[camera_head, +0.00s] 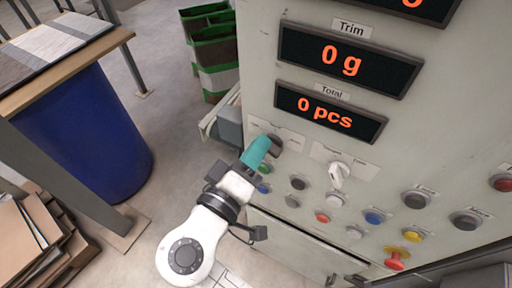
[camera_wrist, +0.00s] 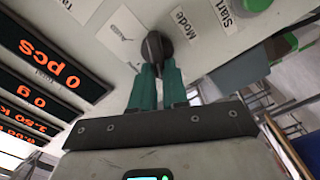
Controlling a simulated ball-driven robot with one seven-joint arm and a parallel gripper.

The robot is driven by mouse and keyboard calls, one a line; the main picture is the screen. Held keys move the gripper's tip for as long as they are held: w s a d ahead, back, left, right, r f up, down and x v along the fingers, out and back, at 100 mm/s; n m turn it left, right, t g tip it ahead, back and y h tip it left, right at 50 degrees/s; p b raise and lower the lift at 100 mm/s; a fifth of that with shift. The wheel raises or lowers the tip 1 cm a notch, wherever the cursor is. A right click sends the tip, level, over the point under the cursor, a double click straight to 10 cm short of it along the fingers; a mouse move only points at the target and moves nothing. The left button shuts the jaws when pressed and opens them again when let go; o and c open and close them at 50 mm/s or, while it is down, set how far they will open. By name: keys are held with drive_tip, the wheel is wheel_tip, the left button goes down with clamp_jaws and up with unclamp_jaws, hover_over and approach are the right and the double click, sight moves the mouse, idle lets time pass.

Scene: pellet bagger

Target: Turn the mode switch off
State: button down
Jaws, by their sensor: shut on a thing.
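The mode switch is a dark rotary knob (camera_head: 275,144) on the left of the grey control panel, just below the "Total" display. It also shows in the wrist view (camera_wrist: 153,44), beside a label reading "Mode" (camera_wrist: 181,17). My gripper (camera_head: 262,147) has teal fingers, and in the wrist view (camera_wrist: 156,72) their tips are closed on the knob from both sides. The fingers hide part of the knob, and I cannot tell its exact pointer position.
A white-handled rotary switch (camera_head: 338,174) sits right of the knob. Several push buttons lie below, among them a red mushroom button (camera_head: 397,260) with a yellow collar. Orange displays (camera_head: 349,60) are above. A blue bin (camera_head: 85,130) and open floor are at left.

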drive_tip(key=c, duration=1.1)
unclamp_jaws()
drive_tip(key=shift+c, duration=0.2)
drive_tip(key=b+v, duration=0.2)
drive_tip(key=v, duration=0.9)
drive_tip(key=shift+w, duration=0.1)
